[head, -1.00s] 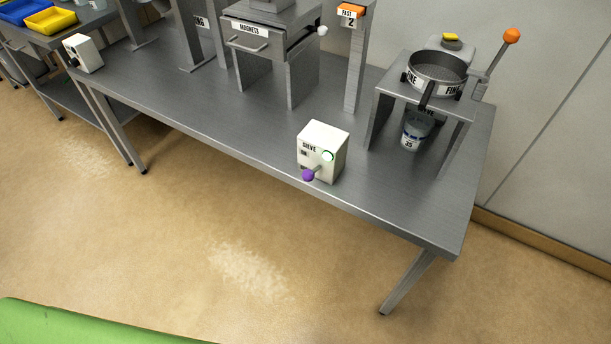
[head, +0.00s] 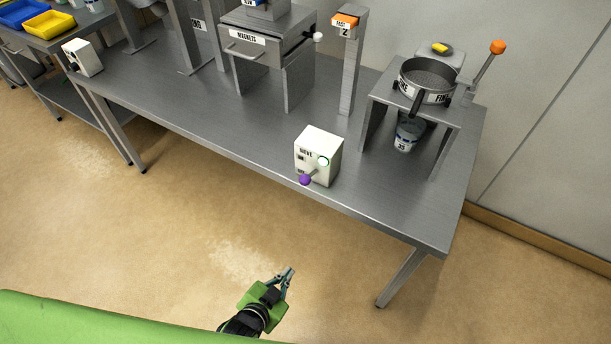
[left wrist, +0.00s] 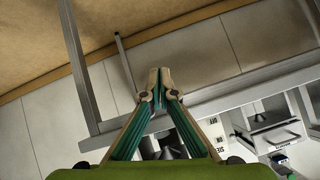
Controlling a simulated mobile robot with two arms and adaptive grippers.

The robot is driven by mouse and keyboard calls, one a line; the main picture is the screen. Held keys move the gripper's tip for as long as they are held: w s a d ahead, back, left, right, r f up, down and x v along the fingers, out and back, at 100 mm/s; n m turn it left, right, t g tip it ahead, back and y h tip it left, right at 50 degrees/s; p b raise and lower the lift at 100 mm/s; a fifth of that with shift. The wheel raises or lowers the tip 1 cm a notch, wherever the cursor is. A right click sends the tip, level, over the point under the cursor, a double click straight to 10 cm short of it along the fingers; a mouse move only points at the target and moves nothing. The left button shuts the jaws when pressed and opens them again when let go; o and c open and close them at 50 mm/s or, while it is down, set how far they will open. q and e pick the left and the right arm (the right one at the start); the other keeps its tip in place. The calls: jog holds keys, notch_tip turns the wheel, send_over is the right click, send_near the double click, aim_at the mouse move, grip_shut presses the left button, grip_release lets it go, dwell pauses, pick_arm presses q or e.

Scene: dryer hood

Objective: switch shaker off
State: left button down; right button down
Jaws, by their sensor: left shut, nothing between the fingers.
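A white switch box (head: 318,152) labelled SIEVE stands near the front edge of the metal bench in the head view. A lever with a purple knob (head: 305,180) sticks out low at its front, and a round green-ringed part (head: 323,161) is on the same face. The sieve shaker (head: 428,78) with its round pan stands on a metal stand at the right. My left gripper (head: 288,272) is over the floor in front of the bench, apart from the box. It is shut and empty, and it also shows in the left wrist view (left wrist: 158,80). My right gripper is out of view.
The bench (head: 210,122) has a clear strip along its front. A magnets drawer unit (head: 262,48), a post with an orange top (head: 350,60) and an orange-knobbed lever (head: 497,47) stand farther back. A cup (head: 407,135) sits under the sieve. Another white box (head: 84,58) is far left.

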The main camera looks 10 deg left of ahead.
pick_arm(q)
jog(key=w+d+r+m+t+p, duration=0.1)
jog(key=w+r+t, duration=0.1)
jog(key=r, duration=1.1)
jog(key=w+d+r+t+h+p, duration=0.1)
jog(key=w+r+t, duration=0.2)
jog(key=r, duration=1.1)
jog(key=shift+d+r+m, duration=0.15)
jog(key=shift+r+m, duration=0.15)
jog(key=shift+m, duration=0.1)
jog(key=shift+w, duration=0.2)
jog(key=p, duration=0.2)
send_over(305, 183)
jog(key=s+d, duration=0.2)
jog(key=f, duration=0.2)
jog(key=shift+w+a+f, duration=0.1)
jog(key=shift+a+f, duration=0.15)
jog(key=shift+f, duration=0.35)
jog(key=shift+a+f, duration=0.25)
jog(key=shift+f, duration=0.3)
jog(key=shift+a+f, duration=0.35)
jog(key=shift+f, duration=0.15)
jog(key=shift+w, duration=0.1)
jog(key=shift+f, duration=0.15)
